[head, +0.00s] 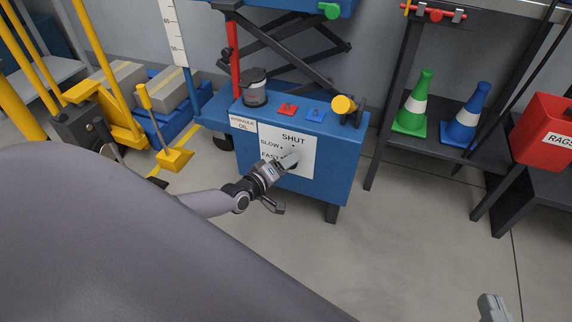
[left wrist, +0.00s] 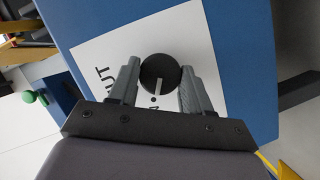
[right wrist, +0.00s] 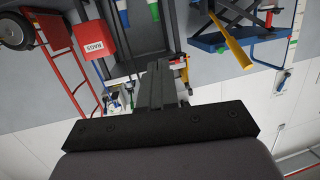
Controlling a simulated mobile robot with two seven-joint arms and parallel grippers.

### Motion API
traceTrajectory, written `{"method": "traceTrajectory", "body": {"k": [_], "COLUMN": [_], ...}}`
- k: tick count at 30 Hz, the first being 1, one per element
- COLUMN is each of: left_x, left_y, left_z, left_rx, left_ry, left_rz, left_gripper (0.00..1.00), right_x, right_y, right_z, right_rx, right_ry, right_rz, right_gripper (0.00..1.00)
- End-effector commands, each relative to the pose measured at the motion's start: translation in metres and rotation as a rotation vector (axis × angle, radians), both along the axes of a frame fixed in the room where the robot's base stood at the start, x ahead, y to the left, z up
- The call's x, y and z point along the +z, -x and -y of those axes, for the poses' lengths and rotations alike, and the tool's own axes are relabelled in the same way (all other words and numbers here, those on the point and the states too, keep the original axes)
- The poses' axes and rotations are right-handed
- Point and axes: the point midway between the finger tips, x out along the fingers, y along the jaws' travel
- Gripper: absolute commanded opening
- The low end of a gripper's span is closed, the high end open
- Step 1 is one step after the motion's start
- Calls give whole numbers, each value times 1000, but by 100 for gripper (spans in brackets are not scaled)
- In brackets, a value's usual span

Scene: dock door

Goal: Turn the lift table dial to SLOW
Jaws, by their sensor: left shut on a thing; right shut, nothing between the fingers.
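The lift table (head: 330,172) is a blue cabinet with a white dial label (head: 303,168) on its front, marked SHUT, SLOW and FAST. In the left wrist view the round black dial (left wrist: 160,72) sits between the fingers of my left gripper (left wrist: 158,78), which is shut on it. Its white pointer line aims down in that view, at a black dot; the word by that dot is mostly hidden. In the head view my left gripper (head: 291,160) covers most of the dial. My right gripper (head: 492,308) is shut and empty, also in the right wrist view (right wrist: 157,85).
A dark-lidded jar (head: 255,90), red and blue tags and a yellow knob (head: 343,104) are on the cabinet top. Green (head: 413,100) and blue (head: 466,115) cones and a red RAGS box (head: 550,130) stand right. Floor in front is clear.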

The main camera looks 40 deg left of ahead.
Motion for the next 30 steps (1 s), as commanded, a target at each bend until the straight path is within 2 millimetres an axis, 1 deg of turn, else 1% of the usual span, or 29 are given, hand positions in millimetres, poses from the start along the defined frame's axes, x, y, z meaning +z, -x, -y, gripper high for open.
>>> {"method": "traceTrajectory", "body": {"k": [1,2,3,4,12,16,18,20,24,30], "left_x": [-1,-1,-1,-1,0,2,4,7,11,13], "left_y": [1,1,1,1,0,7,14,23,43,64], "left_z": [-1,-1,-1,-1,-1,-1,-2,-3,-5,-8], "left_rx": [2,2,2,1,1,1,1,1,0,1], "left_ry": [-2,-2,-2,-2,-1,0,-1,-1,-2,-2], "left_rz": [-3,-3,-3,-2,-2,-3,-5,-5,-5,-4], "left_gripper": [18,55,68,73,73,73,73,73,73,73], "right_x": [0,0,0,0,0,4,4,-2,-1,-2], "right_y": [0,0,0,0,0,1,1,-2,-5,-7], "right_z": [0,0,0,0,0,-1,-3,-6,-13,-19], "right_rx": [0,0,0,0,1,5,11,12,23,36], "right_ry": [0,0,0,0,1,-10,-20,-38,-80,-120], "right_rz": [-1,-1,-1,-1,-2,-12,-33,-72,-120,-168], "right_gripper": [0,0,0,0,0,0,0,0,0,0]}}
